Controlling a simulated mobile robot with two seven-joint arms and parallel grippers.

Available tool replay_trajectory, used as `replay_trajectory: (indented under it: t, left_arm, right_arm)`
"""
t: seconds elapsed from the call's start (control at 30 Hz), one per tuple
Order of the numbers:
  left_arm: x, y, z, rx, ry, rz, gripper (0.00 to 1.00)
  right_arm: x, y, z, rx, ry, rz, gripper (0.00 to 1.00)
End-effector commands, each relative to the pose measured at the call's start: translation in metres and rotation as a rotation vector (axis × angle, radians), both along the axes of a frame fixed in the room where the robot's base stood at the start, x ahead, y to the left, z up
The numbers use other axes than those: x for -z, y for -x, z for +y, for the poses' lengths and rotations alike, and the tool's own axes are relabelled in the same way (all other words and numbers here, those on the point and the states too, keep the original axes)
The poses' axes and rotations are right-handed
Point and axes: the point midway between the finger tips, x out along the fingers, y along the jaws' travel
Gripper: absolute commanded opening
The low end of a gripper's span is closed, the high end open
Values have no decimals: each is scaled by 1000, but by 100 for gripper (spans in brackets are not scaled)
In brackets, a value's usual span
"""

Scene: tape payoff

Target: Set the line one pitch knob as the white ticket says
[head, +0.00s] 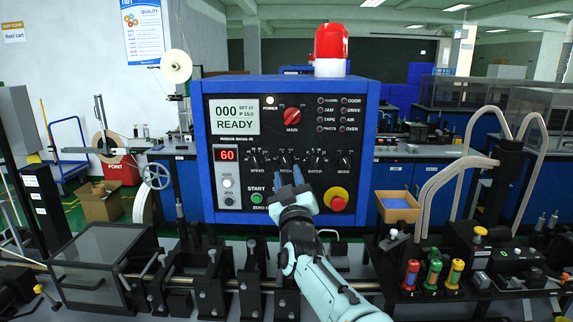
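The pitch knob (285,160) is a small black knob in the row on the dark face of the blue control box (370,110), between the speed knob (254,160) and the batch knob (316,160). Its pointer is too small to read. My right gripper (287,175) is in front of the panel, with its two blue fingers apart just below the pitch knob. I cannot tell whether they touch it. The display (235,117) reads 000, SET 10, P 15.0 and READY. No white ticket can be made out for sure. My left gripper is not in view.
A red main switch (292,115), a red 60 readout (227,154), a mode knob (344,160) and a red stop button (337,199) are on the panel. A red beacon (331,42) tops the box. Black machine fittings (212,275) stand below; a cardboard tray (397,205) sits right.

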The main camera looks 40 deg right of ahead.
Motion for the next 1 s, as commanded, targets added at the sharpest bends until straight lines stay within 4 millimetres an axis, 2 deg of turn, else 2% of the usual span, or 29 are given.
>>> replay_trajectory:
  t: [0.57, 1.0]
  left_arm:
    - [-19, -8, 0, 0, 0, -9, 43]
    - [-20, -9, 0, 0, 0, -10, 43]
  right_arm:
    - [-14, -32, -20, 1, 1, 2, 38]
    - [-13, -36, -22, -1, -2, 3, 38]
